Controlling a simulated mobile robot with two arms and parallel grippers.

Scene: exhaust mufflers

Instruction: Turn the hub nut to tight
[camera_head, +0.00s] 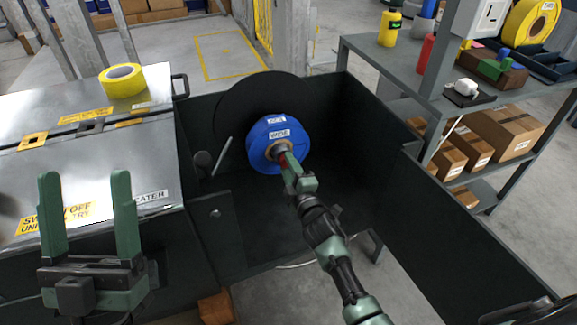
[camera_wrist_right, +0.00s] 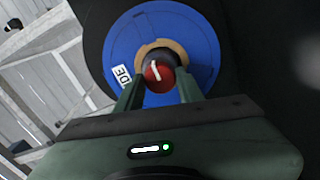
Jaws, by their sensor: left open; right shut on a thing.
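The hub nut is a red knob with a white mark (camera_wrist_right: 157,74), seen in the right wrist view at the middle of a blue disc (camera_wrist_right: 205,62). In the head view the blue disc (camera_head: 264,155) is mounted against a black round plate, and the red nut (camera_head: 283,159) is mostly hidden by my gripper. My right gripper (camera_head: 288,166) is shut on the nut, with one finger on each side of it (camera_wrist_right: 158,88). My left gripper (camera_head: 90,215) is open and empty, in front of the metal cabinet at the left.
A dark open-topped housing (camera_head: 340,130) surrounds the disc, with walls at the right and front. A thin lever (camera_head: 221,156) stands left of the disc. A yellow tape roll (camera_head: 122,80) lies on the metal cabinet (camera_head: 130,150). A shelf with boxes (camera_head: 510,133) stands at the right.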

